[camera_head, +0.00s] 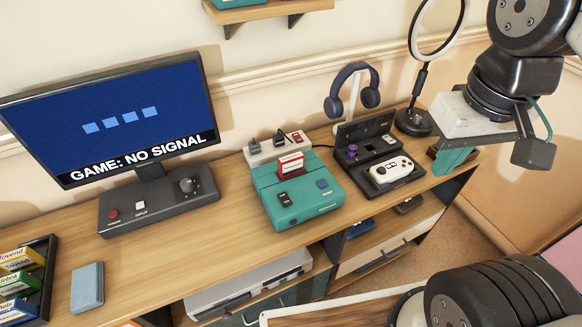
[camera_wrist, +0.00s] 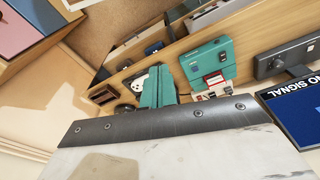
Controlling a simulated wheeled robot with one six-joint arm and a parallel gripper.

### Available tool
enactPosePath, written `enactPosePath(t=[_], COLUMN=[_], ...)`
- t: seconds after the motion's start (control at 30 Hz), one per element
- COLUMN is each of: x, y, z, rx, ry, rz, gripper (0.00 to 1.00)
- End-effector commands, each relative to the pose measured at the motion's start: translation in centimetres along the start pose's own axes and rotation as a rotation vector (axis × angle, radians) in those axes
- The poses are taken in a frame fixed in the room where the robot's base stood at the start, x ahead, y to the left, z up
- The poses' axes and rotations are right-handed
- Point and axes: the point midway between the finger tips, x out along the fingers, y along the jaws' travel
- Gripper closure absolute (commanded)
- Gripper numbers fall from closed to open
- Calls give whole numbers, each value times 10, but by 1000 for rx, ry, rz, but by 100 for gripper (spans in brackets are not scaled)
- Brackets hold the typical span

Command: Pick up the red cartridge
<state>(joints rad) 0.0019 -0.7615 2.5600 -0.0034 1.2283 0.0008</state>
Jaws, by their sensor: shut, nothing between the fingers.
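The red cartridge (camera_head: 290,162), with a white label, stands upright in the top of the teal console (camera_head: 318,207) on the desk. It also shows in the wrist view (camera_wrist: 215,80) at the teal console (camera_wrist: 210,60). My gripper (camera_head: 450,168) has teal fingers and hangs over the right end of the desk, well to the right of the cartridge and apart from it. In the wrist view the fingers (camera_wrist: 158,84) are together with nothing held between them. The cartridge's lower part is hidden in the console.
A monitor (camera_head: 120,115) on a dark base stands left of the console. A white controller (camera_head: 391,171) on a dark dock, headphones (camera_head: 352,90) on a stand and a ring light (camera_head: 418,100) are to the right. A cartridge rack (camera_head: 40,255) is far left.

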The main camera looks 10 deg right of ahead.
Motion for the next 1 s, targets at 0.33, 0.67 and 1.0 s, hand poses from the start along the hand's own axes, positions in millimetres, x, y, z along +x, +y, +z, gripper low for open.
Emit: enactPosePath(t=[0.33,0.67,1.0], x=[0,17,73], y=[0,-12,-57], z=[0,-9,-85], rx=[0,-55,-190], ry=[0,-98,-274], rz=[0,-4,5], gripper=[100,25,11])
